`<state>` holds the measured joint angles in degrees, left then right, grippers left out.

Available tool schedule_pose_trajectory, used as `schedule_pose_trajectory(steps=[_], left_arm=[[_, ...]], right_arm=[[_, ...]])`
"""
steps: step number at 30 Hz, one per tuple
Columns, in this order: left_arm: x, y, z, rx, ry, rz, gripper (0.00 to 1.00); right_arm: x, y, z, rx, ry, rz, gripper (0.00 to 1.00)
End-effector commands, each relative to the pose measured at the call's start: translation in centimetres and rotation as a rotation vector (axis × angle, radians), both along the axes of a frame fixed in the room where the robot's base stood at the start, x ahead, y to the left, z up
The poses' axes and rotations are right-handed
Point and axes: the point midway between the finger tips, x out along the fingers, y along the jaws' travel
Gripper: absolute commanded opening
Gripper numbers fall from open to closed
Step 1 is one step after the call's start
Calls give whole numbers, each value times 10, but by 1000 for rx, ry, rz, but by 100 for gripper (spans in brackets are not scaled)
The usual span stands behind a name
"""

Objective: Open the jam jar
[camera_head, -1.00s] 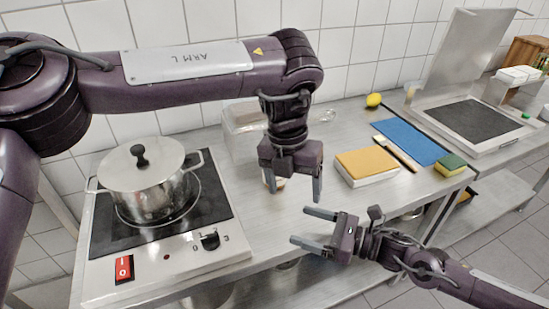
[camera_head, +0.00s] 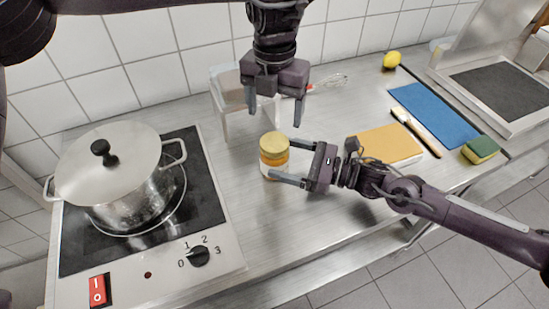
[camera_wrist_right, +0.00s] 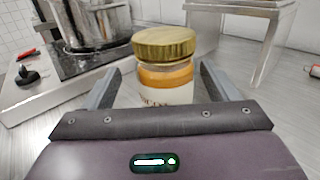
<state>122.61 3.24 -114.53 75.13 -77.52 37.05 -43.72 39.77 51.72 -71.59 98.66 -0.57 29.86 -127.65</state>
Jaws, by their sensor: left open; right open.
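The jam jar (camera_head: 273,158) stands upright on the steel counter, with a gold lid (camera_head: 274,142) on it, orange contents and a pale label. My right gripper (camera_head: 292,162) is open, its fingers reaching from the right toward the jar's sides. In the right wrist view the jar (camera_wrist_right: 166,80) stands between and a little beyond the two open fingers (camera_wrist_right: 160,88); contact is not visible. My left gripper (camera_head: 275,108) is open and empty, pointing down above and slightly behind the lid.
A lidded steel pot (camera_head: 130,190) stands on the hob (camera_head: 215,240) at left.

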Motion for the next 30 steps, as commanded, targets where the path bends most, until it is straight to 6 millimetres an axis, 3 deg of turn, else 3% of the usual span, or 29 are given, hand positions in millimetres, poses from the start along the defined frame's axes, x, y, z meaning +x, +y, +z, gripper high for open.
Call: schedule_pose_trajectory(steps=[7,17,30], left_arm=[[0,0,0,-1,0,1,75],[0,0,0,-1,0,1,75],[0,0,0,-1,0,1,75]], right_arm=[[9,26,1,2,-2,1,81],[10,29,0,0,-1,-1,81],[10,29,0,0,0,0,24]])
